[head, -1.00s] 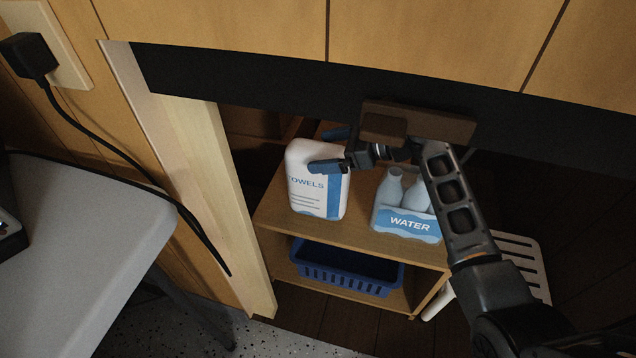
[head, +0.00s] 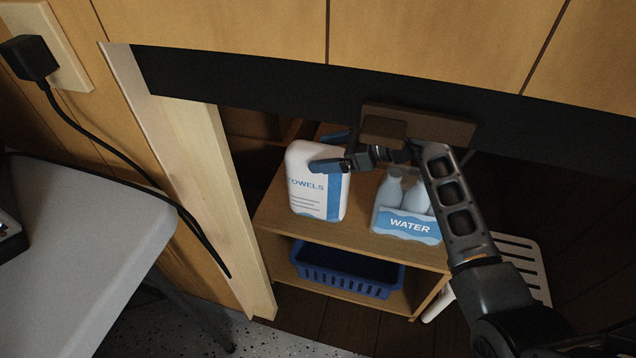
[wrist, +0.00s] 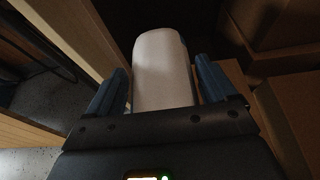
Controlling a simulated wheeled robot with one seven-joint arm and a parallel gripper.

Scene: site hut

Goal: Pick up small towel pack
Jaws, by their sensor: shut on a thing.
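The small towel pack (head: 313,200) is a white, rounded upright pack with a blue side band and the word TOWELS. It stands on the upper shelf of a small wooden unit, at the left. My gripper (head: 335,150) reaches in from the right, its blue fingertips at the pack's upper part. In the wrist view the white pack (wrist: 163,70) sits between the two blue fingers of my gripper (wrist: 158,92), which are shut on it. The pack looks upright; I cannot tell any gap under it.
A water bottle pack (head: 407,222) stands right of the towels on the same wooden shelf (head: 360,238). A blue basket (head: 345,275) is on the lower shelf. A dark beam (head: 260,85) runs above, and a pale wooden post (head: 215,190) stands close at the left.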

